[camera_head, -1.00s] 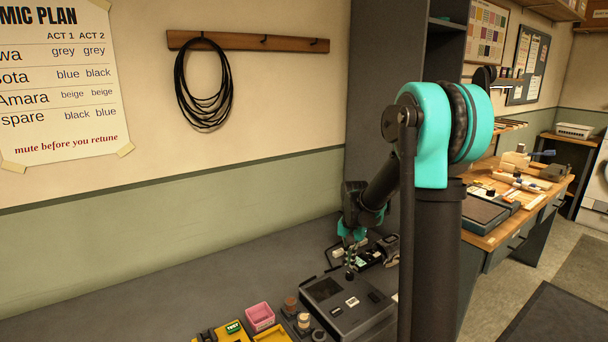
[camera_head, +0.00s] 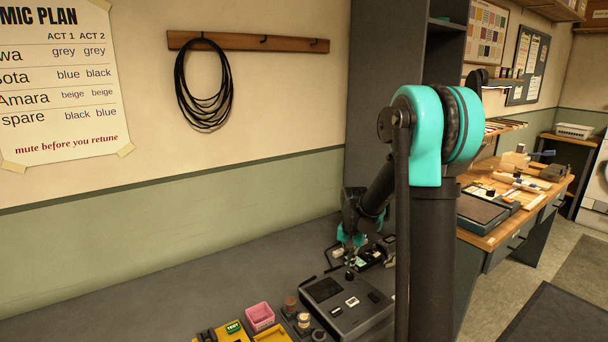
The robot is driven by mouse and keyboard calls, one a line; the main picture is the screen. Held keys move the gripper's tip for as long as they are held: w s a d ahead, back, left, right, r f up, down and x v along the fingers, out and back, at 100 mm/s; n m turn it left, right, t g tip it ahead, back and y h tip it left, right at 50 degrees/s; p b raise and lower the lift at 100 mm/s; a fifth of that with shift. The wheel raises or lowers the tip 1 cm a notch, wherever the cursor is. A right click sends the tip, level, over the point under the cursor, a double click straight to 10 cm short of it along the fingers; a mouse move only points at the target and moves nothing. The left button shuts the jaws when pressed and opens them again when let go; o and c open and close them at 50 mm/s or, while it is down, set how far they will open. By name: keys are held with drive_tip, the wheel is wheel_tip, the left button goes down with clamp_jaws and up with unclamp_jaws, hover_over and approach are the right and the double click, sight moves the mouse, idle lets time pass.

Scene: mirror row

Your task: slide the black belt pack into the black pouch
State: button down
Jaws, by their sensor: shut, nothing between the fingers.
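My gripper (camera_head: 350,272) is small in the view, fingers pointing down over the back edge of a dark grey console on the grey counter. It is shut, with nothing seen in it. Several small dark and pale items (camera_head: 371,257) lie just behind and to the right of it, partly hidden by my arm. I cannot tell whether the black belt pack or the black pouch is among them. Neither can be made out for certain at this size.
The dark grey console (camera_head: 345,308) stands on the counter (camera_head: 220,285). Left of it are small round pots (camera_head: 303,321), a pink box (camera_head: 260,316) and yellow trays (camera_head: 272,336). The counter's left part is clear. A wooden workbench (camera_head: 497,236) with several items stands at right.

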sight(372, 255)
drive_tip(key=shift+d, duration=0.15)
drive_tip(key=shift+w+d, duration=0.7)
drive_tip(key=shift+d, duration=0.3)
drive_tip(key=shift+w+d, duration=0.1)
drive_tip(key=shift+w+d, duration=0.6)
drive_tip(key=shift+d, duration=0.35)
drive_tip(key=shift+w+d, duration=0.1)
drive_tip(key=shift+d, duration=0.05)
idle(0.3)
drive_tip(key=shift+w+d, duration=0.6)
drive_tip(key=shift+d, duration=0.3)
drive_tip(key=shift+w+d, duration=0.15)
drive_tip(key=shift+w+d, duration=0.55)
drive_tip(key=shift+d, duration=0.35)
drive_tip(key=shift+w+d, duration=0.1)
